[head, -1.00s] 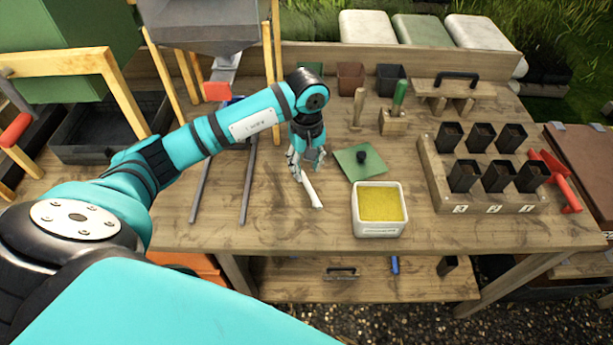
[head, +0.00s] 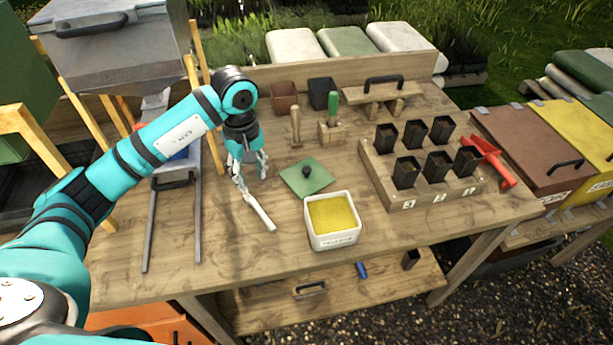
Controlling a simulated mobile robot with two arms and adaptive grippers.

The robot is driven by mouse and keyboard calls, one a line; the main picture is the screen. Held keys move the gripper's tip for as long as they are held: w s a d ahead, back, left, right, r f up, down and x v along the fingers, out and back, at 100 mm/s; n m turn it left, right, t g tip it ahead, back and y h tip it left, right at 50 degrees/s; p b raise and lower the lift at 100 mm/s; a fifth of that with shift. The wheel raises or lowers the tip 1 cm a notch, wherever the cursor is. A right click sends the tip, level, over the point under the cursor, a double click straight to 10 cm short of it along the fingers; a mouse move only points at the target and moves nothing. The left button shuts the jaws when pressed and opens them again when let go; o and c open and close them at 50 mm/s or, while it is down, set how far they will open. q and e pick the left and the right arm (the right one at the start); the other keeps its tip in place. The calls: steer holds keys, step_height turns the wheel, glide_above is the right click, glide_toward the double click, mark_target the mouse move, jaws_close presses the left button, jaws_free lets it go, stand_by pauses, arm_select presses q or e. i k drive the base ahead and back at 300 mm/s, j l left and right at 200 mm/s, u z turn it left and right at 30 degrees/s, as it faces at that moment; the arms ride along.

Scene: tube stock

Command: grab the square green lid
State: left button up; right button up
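The square green lid (head: 296,184) lies flat on the wooden table, with a dark round knob (head: 306,172) at its middle. It sits just behind a white square tub (head: 333,239) filled with yellow material. My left gripper (head: 252,178) points down to the left of the lid, apart from it. Its fingers look spread, with nothing clearly between them. A white stick (head: 260,212) slants across the table just in front of the left finger; I cannot tell whether they touch. My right gripper is out of view.
A green-handled tool (head: 332,107), a wooden-handled one (head: 295,126) and two pots stand behind the lid.

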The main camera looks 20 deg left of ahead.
mark_target(305, 178)
steer(key=i+l+u, duration=0.45)
steer(key=l, duration=0.25)
steer(key=i+l+u, duration=0.5)
steer(key=l, duration=0.3)
steer(key=k, duration=0.1)
